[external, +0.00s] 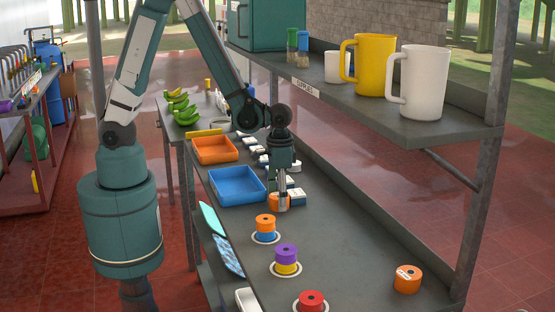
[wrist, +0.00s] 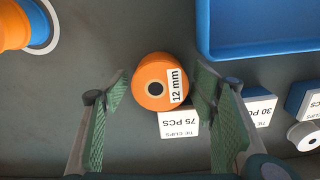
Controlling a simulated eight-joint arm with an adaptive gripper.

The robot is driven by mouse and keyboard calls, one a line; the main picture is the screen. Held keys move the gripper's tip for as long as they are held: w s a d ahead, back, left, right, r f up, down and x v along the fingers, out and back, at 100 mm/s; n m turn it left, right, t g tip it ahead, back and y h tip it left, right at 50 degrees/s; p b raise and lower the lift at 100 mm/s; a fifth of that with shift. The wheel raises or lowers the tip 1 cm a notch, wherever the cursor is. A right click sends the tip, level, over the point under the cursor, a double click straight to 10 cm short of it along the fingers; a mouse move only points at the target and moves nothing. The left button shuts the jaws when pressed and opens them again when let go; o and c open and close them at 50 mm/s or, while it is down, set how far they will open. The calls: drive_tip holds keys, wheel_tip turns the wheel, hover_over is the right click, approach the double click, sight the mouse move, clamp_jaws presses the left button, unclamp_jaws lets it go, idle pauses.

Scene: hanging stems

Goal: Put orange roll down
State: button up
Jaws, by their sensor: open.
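An orange roll (wrist: 150,70) with a "12 mm" label stands between the two fingers of my gripper (wrist: 161,88) in the wrist view. The fingers are open, with a gap visible on each side of the roll. In the external view my gripper (external: 282,196) points down over the bench, and the same orange roll (external: 277,202) shows at its fingertips, partly hidden.
Another orange roll (external: 265,220) sits on a blue roll nearby. A purple-on-yellow stack (external: 286,258), a red roll (external: 311,299) and a third orange roll (external: 407,279) stand nearer. A blue tray (external: 236,200) and orange tray (external: 214,163) lie left. A shelf with mugs overhangs right.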

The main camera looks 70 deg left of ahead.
drive_tip(key=shift+r, duration=3.75)
drive_tip(key=shift+c, duration=0.3)
drive_tip(key=shift+c, duration=0.8)
